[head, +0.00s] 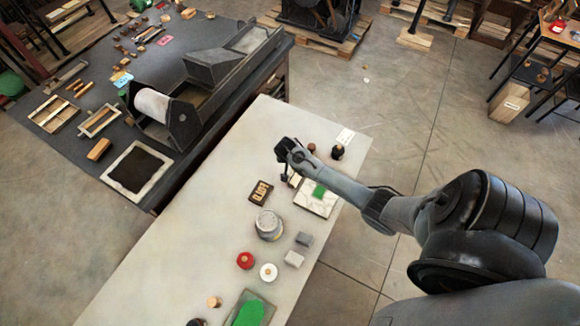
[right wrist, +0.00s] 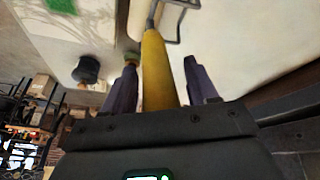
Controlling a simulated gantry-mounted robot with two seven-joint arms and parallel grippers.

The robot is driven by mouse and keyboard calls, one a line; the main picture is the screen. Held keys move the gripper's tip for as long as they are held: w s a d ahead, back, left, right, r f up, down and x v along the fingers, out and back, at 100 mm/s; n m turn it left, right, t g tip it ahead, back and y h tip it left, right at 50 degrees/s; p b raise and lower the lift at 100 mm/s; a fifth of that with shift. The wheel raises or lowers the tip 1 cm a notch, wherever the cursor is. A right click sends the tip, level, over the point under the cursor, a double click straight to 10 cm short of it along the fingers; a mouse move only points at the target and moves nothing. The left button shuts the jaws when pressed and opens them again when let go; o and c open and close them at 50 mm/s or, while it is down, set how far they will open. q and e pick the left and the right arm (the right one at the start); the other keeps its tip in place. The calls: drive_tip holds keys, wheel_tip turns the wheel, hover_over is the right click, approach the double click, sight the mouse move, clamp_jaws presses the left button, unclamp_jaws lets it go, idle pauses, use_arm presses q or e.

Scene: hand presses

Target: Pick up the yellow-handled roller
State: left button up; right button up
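The yellow handle of the roller (right wrist: 158,75) stands between the two fingers of my right gripper (right wrist: 161,78) in the right wrist view. Its metal wire frame (right wrist: 176,32) extends toward the top of that view. The fingers are open, one on each side of the handle, with narrow gaps showing. In the head view my right gripper (head: 286,174) is over the pale table, just left of a white plate with a green patch (head: 314,200). The roller is mostly hidden by the gripper there. My left gripper is not in view.
A dark knob (head: 337,152) and a brown knob (head: 311,147) stand close behind my gripper. A dark type block (head: 261,192), a grey tin (head: 269,225) and a red-topped item (head: 245,260) stand on the pale table (head: 190,235). A press (head: 185,110) stands on the dark table.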

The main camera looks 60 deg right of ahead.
drive_tip(key=c, duration=0.8)
drive_tip(key=shift+r, duration=0.1)
